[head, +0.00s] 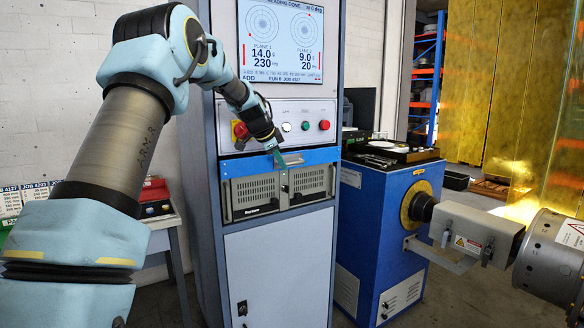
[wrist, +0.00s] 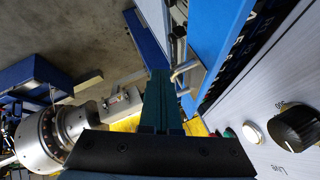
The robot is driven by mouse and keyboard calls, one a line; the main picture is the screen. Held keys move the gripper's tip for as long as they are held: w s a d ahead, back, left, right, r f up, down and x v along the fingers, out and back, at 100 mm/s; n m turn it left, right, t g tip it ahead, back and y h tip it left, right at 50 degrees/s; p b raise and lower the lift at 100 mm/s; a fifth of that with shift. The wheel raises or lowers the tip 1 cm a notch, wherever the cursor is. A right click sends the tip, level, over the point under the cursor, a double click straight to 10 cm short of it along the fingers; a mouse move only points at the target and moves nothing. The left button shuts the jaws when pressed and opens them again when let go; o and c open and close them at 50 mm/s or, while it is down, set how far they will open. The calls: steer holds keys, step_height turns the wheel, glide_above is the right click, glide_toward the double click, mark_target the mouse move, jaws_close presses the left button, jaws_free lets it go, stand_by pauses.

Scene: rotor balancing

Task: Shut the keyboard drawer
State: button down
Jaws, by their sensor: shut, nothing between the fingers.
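The keyboard drawer (head: 240,167) is a blue-fronted band across the grey cabinet, just below the button panel. In the wrist view its blue front (wrist: 207,40) stands out from the panel, and a dark strip of keys (wrist: 245,55) shows behind it, so it is at least partly open. A pale bar-like handle (wrist: 186,68) shows beside the fingertips.
The button panel (head: 305,113) with knobs is above, under a screen (head: 280,40). Grey rack units with handles (head: 255,193) are below the drawer. A blue machine (head: 375,215) with a shaft and motor (head: 555,255) stands to the right. Floor shows beyond my fingers in the wrist view.

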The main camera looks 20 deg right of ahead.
steer(key=w, duration=0.3)
steer(key=shift+w+a+r+p, duration=0.2)
steer(key=shift+w+a+p, duration=0.15)
steer(key=shift+w+a, duration=0.05)
